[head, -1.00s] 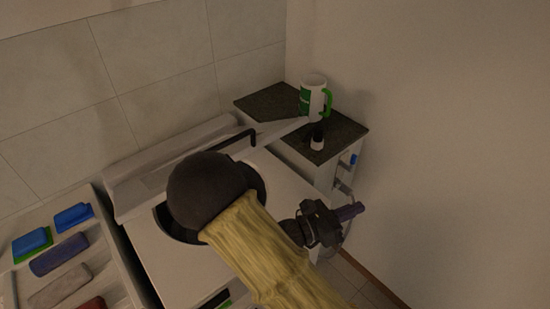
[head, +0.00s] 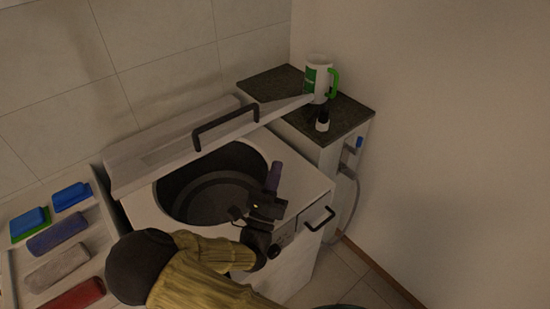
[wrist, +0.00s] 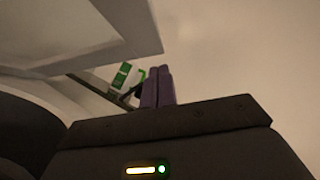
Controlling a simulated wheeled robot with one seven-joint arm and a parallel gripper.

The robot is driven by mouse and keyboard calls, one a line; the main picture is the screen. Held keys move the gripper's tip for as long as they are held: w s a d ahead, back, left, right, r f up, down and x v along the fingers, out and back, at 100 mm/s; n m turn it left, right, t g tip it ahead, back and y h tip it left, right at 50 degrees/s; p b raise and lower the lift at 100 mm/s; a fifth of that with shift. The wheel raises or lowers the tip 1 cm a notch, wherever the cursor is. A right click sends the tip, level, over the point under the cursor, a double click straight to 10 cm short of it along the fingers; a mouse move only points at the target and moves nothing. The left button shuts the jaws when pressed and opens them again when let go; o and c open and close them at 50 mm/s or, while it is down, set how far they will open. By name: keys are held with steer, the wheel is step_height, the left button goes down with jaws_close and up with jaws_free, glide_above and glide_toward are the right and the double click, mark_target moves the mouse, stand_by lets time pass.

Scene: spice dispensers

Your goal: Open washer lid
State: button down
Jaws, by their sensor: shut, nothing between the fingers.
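The white top-loading washer (head: 305,180) stands against the tiled wall. Its lid (head: 165,155) is raised at the back, with a black bar handle (head: 225,128) on it. The round dark drum opening (head: 210,190) is uncovered. My gripper (head: 274,172) is over the right front of the washer top, by the drum opening's rim and in front of the lid, not touching the handle. Its purple fingers are shut together and empty. In the wrist view, the shut fingers (wrist: 157,87) point up and a pale panel, apparently the lid (wrist: 80,30), spans the upper left.
A dark-topped cabinet (head: 350,115) at the back right holds a white and green mug (head: 318,78) and a small bottle (head: 322,121). A white surface on the left holds blue, grey and red items (head: 58,235). A wall is close on the right.

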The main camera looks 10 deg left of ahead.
steer(key=p+x, duration=0.1)
steer(key=x, duration=0.4)
steer(key=a+r+p+x, duration=0.1)
steer(key=p+x, duration=0.1)
steer(key=x, duration=0.4)
steer(key=shift+s+a+r, duration=0.2)
steer(key=shift+a+r, duration=0.25)
steer(key=shift+a, duration=0.1)
steer(key=shift+r, duration=0.15)
